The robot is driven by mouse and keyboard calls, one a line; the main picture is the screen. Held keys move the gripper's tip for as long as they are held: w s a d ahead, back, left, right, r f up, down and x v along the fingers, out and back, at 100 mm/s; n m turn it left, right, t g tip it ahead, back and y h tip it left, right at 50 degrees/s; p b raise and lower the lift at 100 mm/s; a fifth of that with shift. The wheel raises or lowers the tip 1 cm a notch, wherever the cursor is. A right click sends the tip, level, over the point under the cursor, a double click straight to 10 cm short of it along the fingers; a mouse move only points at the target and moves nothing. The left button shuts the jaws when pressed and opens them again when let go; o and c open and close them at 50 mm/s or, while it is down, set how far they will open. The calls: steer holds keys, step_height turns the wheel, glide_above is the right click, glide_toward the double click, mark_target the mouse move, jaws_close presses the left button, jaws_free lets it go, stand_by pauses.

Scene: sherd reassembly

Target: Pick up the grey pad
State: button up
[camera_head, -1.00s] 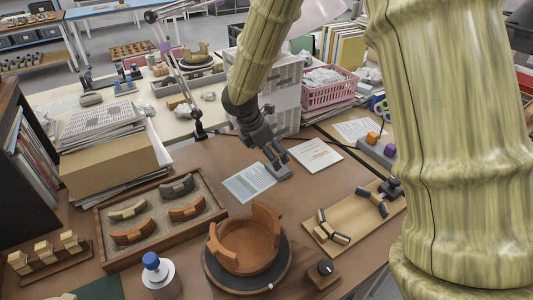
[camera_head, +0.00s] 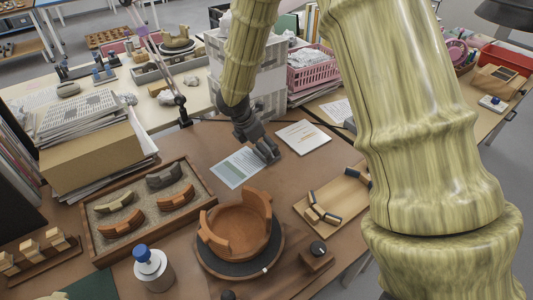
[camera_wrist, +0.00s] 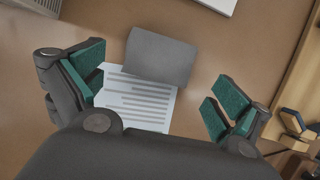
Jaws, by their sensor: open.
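In the wrist view the grey pad (camera_wrist: 160,56) is a flat, plain grey rectangle. It overlaps the top edge of a printed sheet (camera_wrist: 138,102) on the brown table. My gripper (camera_wrist: 153,90) is open, with green-faced fingers to the left and right of the pad. Nothing is held, and the pad appears slightly beyond the fingertips. In the head view my gripper (camera_head: 264,150) is low over the table beside the printed sheet (camera_head: 238,167). There I cannot separate the pad from the dark fingers.
A white booklet (camera_head: 303,137) lies right of my gripper. A round stand (camera_head: 216,262) with a brown partial pot (camera_head: 238,232) is nearer. A sherd tray (camera_head: 98,252) is at left, a wooden board (camera_head: 332,200) at right. A white bottle (camera_head: 152,268) stands in front.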

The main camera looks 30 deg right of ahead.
steer(key=shift+x, duration=1.5)
steer(key=c, duration=0.9)
step_height(320, 180, up, 10)
steer(key=shift+p, duration=0.3)
